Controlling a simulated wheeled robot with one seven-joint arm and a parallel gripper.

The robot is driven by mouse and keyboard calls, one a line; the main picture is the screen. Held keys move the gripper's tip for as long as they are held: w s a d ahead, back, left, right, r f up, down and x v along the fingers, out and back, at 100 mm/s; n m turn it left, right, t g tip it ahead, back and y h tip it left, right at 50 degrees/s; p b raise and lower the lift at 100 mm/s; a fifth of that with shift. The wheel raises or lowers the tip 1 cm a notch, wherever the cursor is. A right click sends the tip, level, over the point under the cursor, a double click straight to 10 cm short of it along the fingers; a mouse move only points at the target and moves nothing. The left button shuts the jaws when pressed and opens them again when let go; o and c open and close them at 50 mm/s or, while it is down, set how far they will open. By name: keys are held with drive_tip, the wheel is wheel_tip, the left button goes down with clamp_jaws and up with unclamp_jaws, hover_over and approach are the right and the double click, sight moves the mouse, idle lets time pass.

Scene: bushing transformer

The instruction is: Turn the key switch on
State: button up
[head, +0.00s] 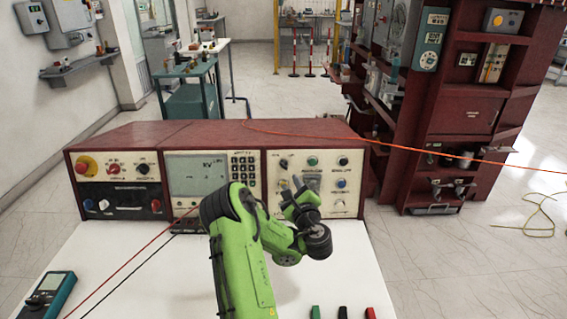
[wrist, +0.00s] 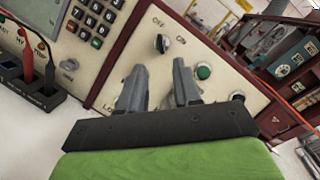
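In the head view, the key switch (head: 283,163) is at that panel's upper left. My gripper (wrist: 157,68) is open, with two grey fingers apart and nothing seen between them. The switch lies just beyond the fingertips in the wrist view, nearer the gap's upper middle. I cannot tell whether a fingertip touches the panel. In the head view, my gripper (head: 297,187) is in front of the panel and hides part of it.
A green button (wrist: 204,71) is close beside the right finger. A keypad (wrist: 96,18) and plugged red and black leads (wrist: 40,75) are at the left. A multimeter (head: 48,292) lies on the white table (head: 160,270). An orange cable (head: 420,155) crosses behind.

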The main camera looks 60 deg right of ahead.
sight(284, 167)
drive_tip(key=p+x, duration=0.3)
drive_tip(key=x, duration=0.1)
drive_tip(key=p+x, duration=0.3)
drive_tip(key=x, duration=0.2)
drive_tip(key=shift+r+p, duration=0.25)
drive_tip(key=shift+p, duration=0.05)
drive_tip(key=shift+w+d+f, duration=0.15)
drive_tip(key=shift+w+d, duration=0.15)
drive_tip(key=shift+c, duration=0.5)
